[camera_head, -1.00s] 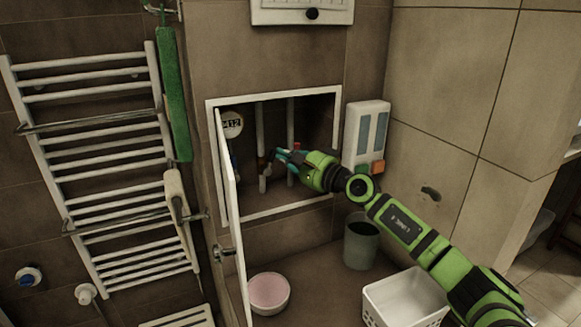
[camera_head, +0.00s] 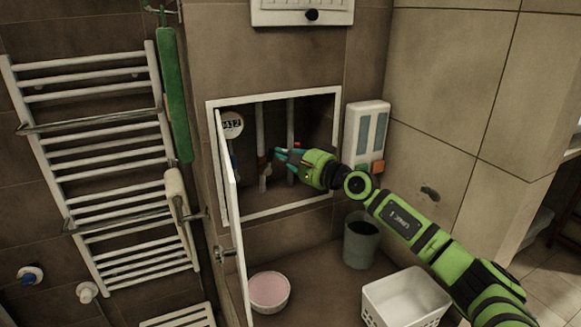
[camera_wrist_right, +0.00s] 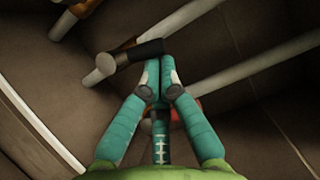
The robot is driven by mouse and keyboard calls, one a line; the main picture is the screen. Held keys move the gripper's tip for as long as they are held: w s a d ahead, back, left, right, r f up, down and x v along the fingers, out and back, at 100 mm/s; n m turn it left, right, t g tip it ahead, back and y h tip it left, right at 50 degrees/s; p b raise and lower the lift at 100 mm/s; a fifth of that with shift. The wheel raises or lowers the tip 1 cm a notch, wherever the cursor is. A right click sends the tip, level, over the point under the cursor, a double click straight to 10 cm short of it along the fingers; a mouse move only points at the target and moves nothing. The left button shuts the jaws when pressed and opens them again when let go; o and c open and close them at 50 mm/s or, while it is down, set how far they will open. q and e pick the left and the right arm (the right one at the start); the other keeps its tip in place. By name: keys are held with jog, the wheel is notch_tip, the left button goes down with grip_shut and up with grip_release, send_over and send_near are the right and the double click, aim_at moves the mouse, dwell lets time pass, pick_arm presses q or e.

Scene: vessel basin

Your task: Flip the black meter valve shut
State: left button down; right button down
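The black meter valve handle (camera_wrist_right: 145,50) shows in the right wrist view as a short dark lever beside a grey round stub on a pale pipe. In the head view the valve (camera_head: 264,161) is a small dark shape on the left white pipe inside the open wall cabinet. My right gripper (camera_wrist_right: 157,70) has its teal fingers drawn together, with the tips right at the handle's end; they look to be touching it, not around it. In the head view my right gripper (camera_head: 277,153) reaches into the cabinet from the right. My left gripper is not in view.
The cabinet door (camera_head: 233,215) stands open on the left, and the white frame (camera_head: 285,208) surrounds the opening. A second pipe (camera_head: 290,120) with a red part stands behind my gripper. A round meter (camera_head: 232,124) sits upper left. A dispenser (camera_head: 366,135) hangs on the right.

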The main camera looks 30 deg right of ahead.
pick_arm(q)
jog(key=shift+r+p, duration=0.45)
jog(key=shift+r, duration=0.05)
pick_arm(e)
jog(key=shift+a+r+n, duration=0.15)
jog(key=shift+a+n, duration=0.1)
jog(key=shift+n, duration=0.25)
dwell(2.2)
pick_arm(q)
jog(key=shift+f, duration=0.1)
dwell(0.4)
